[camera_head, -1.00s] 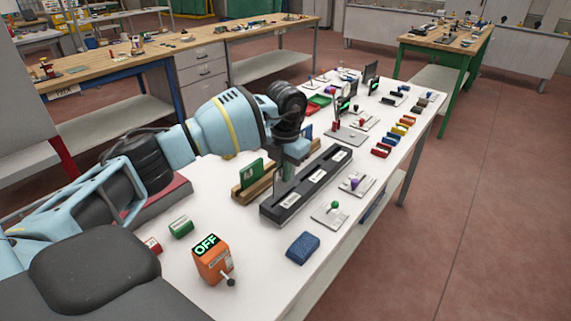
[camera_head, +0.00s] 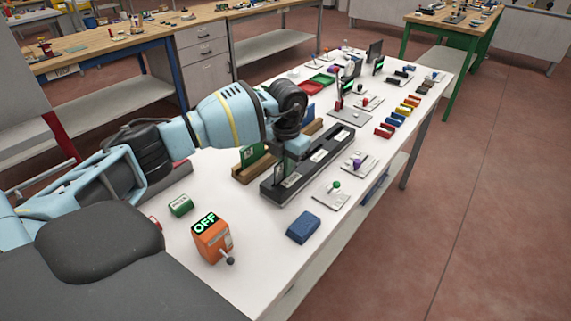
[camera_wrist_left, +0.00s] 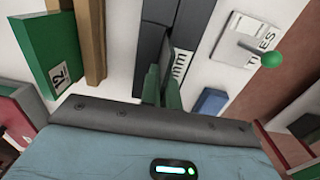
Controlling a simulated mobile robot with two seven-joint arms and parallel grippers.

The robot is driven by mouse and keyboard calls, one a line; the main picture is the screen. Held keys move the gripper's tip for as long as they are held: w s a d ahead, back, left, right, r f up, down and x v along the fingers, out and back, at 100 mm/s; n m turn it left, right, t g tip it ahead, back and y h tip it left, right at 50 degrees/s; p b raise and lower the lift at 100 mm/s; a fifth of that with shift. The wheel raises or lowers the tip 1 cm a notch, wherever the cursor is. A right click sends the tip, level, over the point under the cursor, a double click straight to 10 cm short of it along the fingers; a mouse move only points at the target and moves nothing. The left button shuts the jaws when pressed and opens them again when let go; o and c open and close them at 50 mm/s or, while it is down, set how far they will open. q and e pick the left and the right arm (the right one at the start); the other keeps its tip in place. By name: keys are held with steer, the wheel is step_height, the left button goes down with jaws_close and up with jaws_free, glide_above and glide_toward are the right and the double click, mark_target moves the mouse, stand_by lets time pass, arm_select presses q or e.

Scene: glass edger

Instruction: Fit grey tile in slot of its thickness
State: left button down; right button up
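A long black slotted block (camera_head: 270,188) with white labels lies on the white table, and it also shows in the left wrist view (camera_wrist_left: 151,35). My left gripper (camera_head: 291,160) is low over the block, pointing down. In the left wrist view its two green-edged fingers (camera_wrist_left: 162,92) are close together over the block's slot line. They are shut on a thin grey tile (camera_wrist_left: 166,58), seen nearly edge-on; its lower edge is hidden, so I cannot tell how deep it sits. My right gripper is not in view.
A wooden rack (camera_head: 243,176) holding a green tile (camera_wrist_left: 45,50) stands just left of the block. An orange box reading OFF (camera_head: 212,243), a blue block (camera_head: 303,227) and a plate with a green knob (camera_head: 333,194) lie nearer. Bare white table lies in front.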

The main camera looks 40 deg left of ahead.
arm_select(q)
steer(key=shift+f, duration=0.35)
stand_by(0.7)
steer(key=c, duration=1.6)
jaws_free()
steer(key=shift+o, duration=0.2)
steer(key=shift+d+r, duration=0.1)
steer(key=shift+r, duration=3.8)
steer(key=shift+f, duration=0.1)
